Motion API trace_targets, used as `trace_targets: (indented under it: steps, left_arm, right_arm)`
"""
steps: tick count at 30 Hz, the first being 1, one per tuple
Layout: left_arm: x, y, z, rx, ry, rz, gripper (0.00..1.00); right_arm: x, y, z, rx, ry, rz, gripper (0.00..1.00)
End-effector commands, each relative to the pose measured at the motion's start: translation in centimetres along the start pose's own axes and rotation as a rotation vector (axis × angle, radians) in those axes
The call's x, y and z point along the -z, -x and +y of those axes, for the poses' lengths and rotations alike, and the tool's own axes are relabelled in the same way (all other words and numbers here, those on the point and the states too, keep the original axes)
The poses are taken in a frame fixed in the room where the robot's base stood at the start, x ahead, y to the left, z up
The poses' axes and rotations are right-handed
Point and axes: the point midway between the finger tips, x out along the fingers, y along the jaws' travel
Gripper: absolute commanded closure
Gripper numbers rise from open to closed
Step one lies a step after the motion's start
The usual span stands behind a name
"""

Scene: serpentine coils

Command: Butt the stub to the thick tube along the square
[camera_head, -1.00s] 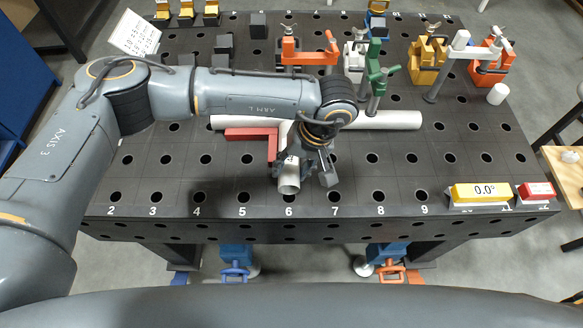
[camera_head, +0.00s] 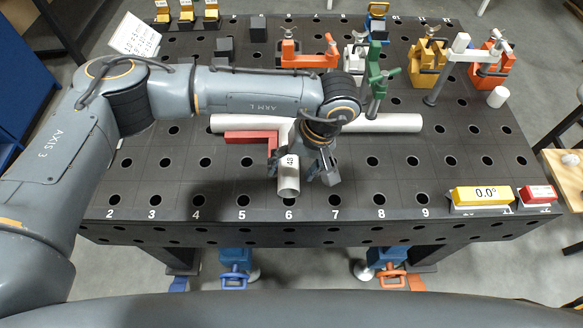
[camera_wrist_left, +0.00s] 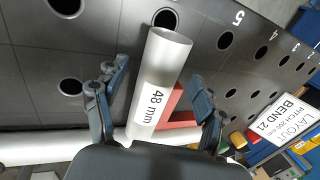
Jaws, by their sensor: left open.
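The stub (camera_head: 288,178), a short pale tube marked 48 mm, lies on the dark perforated table, pointing toward the front edge. It also shows in the left wrist view (camera_wrist_left: 165,65). The thick tube (camera_head: 395,122) is long and white and lies across the table behind it; it also shows in the wrist view (camera_wrist_left: 40,148). The red square (camera_head: 250,135) lies against the thick tube, with one leg beside the stub. My left gripper (camera_head: 303,168) is open, its fingers on either side of the stub, apart from it. My gripper hides the stub's far end, so I cannot tell whether it touches the tube.
Orange (camera_head: 308,60), green (camera_head: 376,80) and yellow (camera_head: 425,62) clamps stand behind and beside the thick tube. A yellow 0.0° display (camera_head: 480,194) and a red block (camera_head: 536,192) sit at the front right. The table's front right middle is clear.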

Motion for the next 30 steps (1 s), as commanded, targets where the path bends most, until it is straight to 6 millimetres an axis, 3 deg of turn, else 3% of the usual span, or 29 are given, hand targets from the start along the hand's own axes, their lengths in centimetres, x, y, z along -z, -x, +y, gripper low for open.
trace_targets:
  steps: [9, 15, 21, 30]
  left_arm:
    - [0.1, 6.6, 0.0, -0.002, 0.0, 0.005, 0.3]
    - [0.1, 9.9, 0.0, 0.0, 0.0, 0.003, 0.3]
    - [0.1, 11.2, 0.0, -0.001, 0.0, 0.002, 0.3]
    - [0.1, 11.2, 0.0, 0.0, 0.0, 0.001, 0.3]
  right_arm:
    - [0.0, 0.0, 0.0, 0.0, 0.0, 0.0, 0.6]
    - [0.0, 0.0, 0.0, 0.0, 0.0, 0.0, 0.6]
    - [0.0, 0.0, 0.0, 0.0, 0.0, 0.0, 0.6]
    - [0.0, 0.0, 0.0, 0.0, 0.0, 0.0, 0.6]
